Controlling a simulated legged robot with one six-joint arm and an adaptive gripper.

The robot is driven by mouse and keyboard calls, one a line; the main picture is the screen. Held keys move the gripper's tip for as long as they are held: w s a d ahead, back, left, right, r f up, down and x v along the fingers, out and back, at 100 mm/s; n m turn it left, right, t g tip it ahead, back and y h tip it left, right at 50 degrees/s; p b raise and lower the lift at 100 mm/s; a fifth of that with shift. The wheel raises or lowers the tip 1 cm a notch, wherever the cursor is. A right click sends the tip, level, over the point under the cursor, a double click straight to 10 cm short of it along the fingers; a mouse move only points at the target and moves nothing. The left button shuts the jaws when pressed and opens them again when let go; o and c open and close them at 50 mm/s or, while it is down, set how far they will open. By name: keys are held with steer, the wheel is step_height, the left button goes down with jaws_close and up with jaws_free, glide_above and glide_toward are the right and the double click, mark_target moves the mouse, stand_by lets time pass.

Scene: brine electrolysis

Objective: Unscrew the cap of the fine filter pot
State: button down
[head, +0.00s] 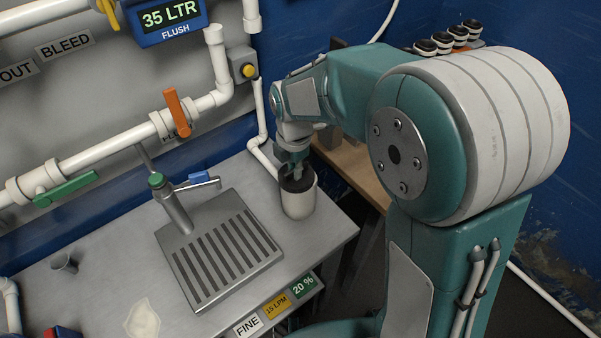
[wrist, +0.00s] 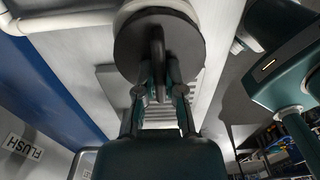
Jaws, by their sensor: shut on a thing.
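The fine filter pot (head: 299,205) is a white-grey cylinder standing upright at the right end of the metal bench. Its dark round cap (head: 306,184) sits at the pot's top. In the wrist view the cap (wrist: 188,38) is a dark disc with a raised bar handle (wrist: 158,48) across it, and the white pot (wrist: 147,9) shows behind it. My gripper (head: 292,170) points down onto the cap from above. In the wrist view my gripper's fingers (wrist: 160,85) are closed on the bar handle from both sides. The cap's threads are hidden.
A slotted drain plate (head: 222,250) with a tap (head: 172,200) stands left of the pot. White pipe (head: 260,130) runs close behind the pot. A small cup (head: 64,263) and a pale patch (head: 142,318) are at the left. Several dark-topped jars (head: 442,42) stand behind my arm.

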steer(key=shift+w+a+r, duration=0.15)
steer(key=shift+r, duration=0.3)
steer(key=shift+w+d+r, duration=0.1)
steer(key=shift+d+r, duration=0.3)
steer(key=shift+r, duration=0.25)
steer(key=shift+a+r, duration=0.25)
steer(key=shift+r, duration=0.45)
steer(key=shift+d+r, duration=0.1)
steer(key=shift+r, duration=1.15)
